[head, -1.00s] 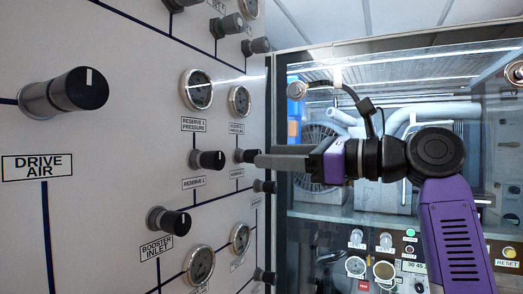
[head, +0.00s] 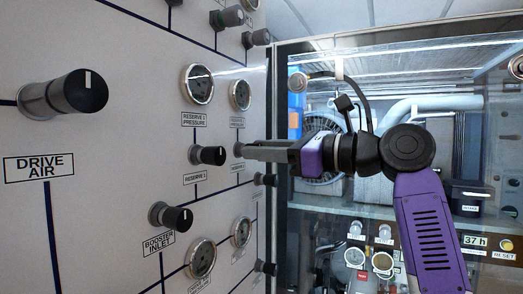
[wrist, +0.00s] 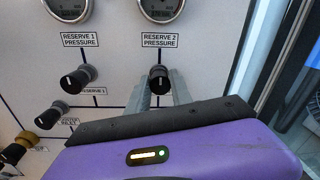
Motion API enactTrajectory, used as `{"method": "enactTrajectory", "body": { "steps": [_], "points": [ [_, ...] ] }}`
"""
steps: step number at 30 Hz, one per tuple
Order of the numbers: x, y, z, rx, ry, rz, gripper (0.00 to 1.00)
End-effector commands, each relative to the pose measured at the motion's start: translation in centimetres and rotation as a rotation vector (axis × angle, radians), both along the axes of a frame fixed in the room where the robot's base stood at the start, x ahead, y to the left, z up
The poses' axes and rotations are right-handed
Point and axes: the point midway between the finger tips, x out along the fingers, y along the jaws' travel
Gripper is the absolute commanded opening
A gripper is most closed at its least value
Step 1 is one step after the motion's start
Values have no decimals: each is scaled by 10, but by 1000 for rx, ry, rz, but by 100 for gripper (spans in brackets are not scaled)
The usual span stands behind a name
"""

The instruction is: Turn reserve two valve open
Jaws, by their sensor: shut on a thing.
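The reserve two valve is a black knob (wrist: 158,78) below the "RESERVE 2 PRESSURE" label (wrist: 160,41) in the wrist view. In the head view its grey base (head: 239,149) shows at the panel, and the rest is hidden by my fingers. My gripper (head: 249,150) reaches it from the right, with its fingers around the knob. In the wrist view the two grey fingers (wrist: 158,90) stand on either side of the knob, shut on it. A light pointer mark on the knob is too small to read clearly.
The reserve 1 knob (head: 208,155) sits close to the left, with the booster inlet knob (head: 171,217) lower. Gauges (head: 240,95) are above. A glass-fronted cabinet (head: 400,100) stands behind my arm.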

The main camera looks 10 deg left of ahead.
Motion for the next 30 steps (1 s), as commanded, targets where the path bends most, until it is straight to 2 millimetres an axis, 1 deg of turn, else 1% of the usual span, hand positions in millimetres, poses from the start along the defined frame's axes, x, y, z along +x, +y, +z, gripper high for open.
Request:
{"method": "enactTrajectory", "body": {
  "steps": [5, 11, 17, 30],
  "points": [
    [-1, 1, 0, -9, -19, 3, 0],
    [-1, 1, -1, -36, -99, 3, 0],
    [-2, 1, -1, -90, -244, 4, 0],
    [-2, 1, -3, -232, -636, 5, 0]
  ]
}}
